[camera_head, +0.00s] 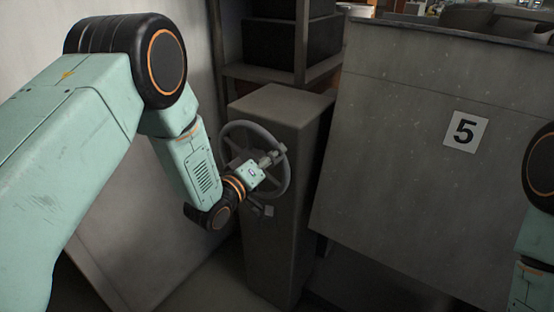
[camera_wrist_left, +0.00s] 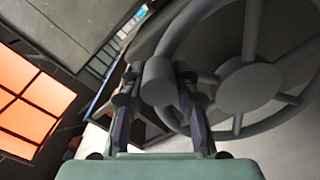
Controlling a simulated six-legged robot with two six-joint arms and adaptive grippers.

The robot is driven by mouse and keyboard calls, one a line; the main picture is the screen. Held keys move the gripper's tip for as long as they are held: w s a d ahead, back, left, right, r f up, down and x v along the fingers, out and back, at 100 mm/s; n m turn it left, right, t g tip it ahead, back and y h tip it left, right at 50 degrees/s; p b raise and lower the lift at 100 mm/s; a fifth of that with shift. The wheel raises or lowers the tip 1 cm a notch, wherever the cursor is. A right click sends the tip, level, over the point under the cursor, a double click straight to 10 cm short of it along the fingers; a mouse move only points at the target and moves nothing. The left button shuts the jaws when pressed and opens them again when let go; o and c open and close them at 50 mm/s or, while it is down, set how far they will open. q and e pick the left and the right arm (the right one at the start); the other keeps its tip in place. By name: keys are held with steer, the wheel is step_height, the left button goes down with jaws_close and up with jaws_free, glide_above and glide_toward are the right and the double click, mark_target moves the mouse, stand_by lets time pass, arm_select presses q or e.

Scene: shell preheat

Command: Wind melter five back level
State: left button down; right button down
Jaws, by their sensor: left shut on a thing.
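A grey handwheel (camera_head: 226,135) with spokes is mounted on the side of a grey pedestal (camera_head: 292,200). Melter five (camera_head: 400,165) is the large grey body to the right with a "5" plate (camera_head: 466,131); its lower edge slants. My left gripper (camera_head: 274,158) is at the right part of the wheel, shut on the wheel's handle. In the left wrist view, the handle (camera_wrist_left: 158,82) sits between the two fingers at the wheel's rim, and the wheel's hub (camera_wrist_left: 248,88) is to the right. Only part of my right arm shows at the right edge; its gripper is out of view.
A dark shelf (camera_head: 290,42) stands behind the pedestal. A pale wall (camera_head: 205,60) is close on the left, behind my left arm. An orange glowing panel (camera_wrist_left: 30,100) shows in the left wrist view. Bare floor (camera_head: 215,285) shows left of the pedestal.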

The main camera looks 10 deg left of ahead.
arm_select(q)
steer(key=a+r+n, duration=0.1)
steer(key=n, duration=0.1)
steer(key=w+a+r+n+p, duration=0.1)
steer(key=a+r+n, duration=0.1)
steer(key=w+a+r+n, duration=0.1)
steer(key=a+n, duration=0.1)
steer(key=shift+r+p, duration=0.15)
steer(key=shift+p, duration=0.2)
steer(key=shift+w+a+r+n, duration=0.1)
steer(key=shift+w+a+n, duration=0.15)
steer(key=shift+a+n, duration=0.5)
steer(key=shift+w+a+r+n, duration=0.1)
steer(key=shift+w+a+n, duration=0.1)
steer(key=shift+a+n, duration=0.55)
steer(key=shift+w+a+r+n, duration=0.1)
steer(key=shift+w+a+n, duration=0.3)
steer(key=shift+n, duration=0.6)
steer(key=shift+s+a, duration=0.1)
steer(key=shift+s, duration=0.05)
steer(key=c, duration=1.3)
jaws_free()
steer(key=shift+o, duration=1.4)
steer(key=shift+s+f, duration=0.1)
glide_toward(246, 126)
steer(key=shift+v, duration=2)
